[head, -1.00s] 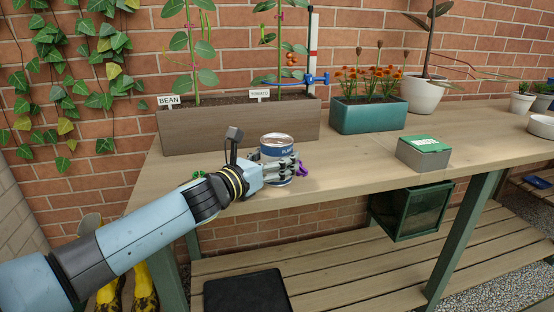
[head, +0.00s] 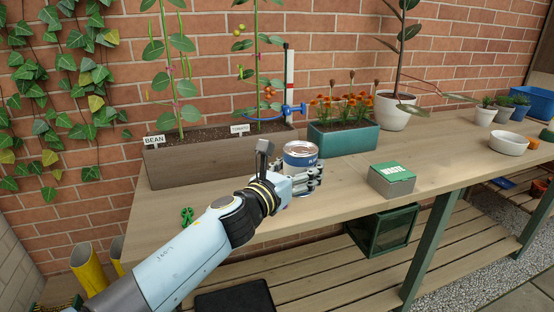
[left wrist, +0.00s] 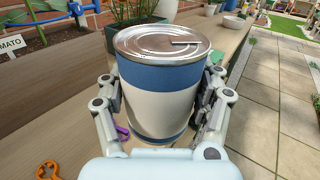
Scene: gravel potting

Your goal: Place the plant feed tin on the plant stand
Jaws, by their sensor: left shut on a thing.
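The plant feed tin (head: 299,160), a can with a silver lid and a blue and white label, is upright above or on the bench; I cannot tell whether its base touches. My left gripper (head: 305,180) is shut around its sides. In the left wrist view the tin (left wrist: 163,90) stands between the two fingers of the left gripper (left wrist: 162,108), one on each side. The gripper hides part of its lower label in the head view. I cannot make out a plant stand in either view. My right gripper is not in view.
The wooden bench (head: 343,188) holds a brown planter (head: 215,160), a teal flower box (head: 343,139), a white pot (head: 396,112), a waste box (head: 391,181) and a white bowl (head: 508,143). A green clip (head: 187,215) lies left of my gripper. Bench right of the waste box is clear.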

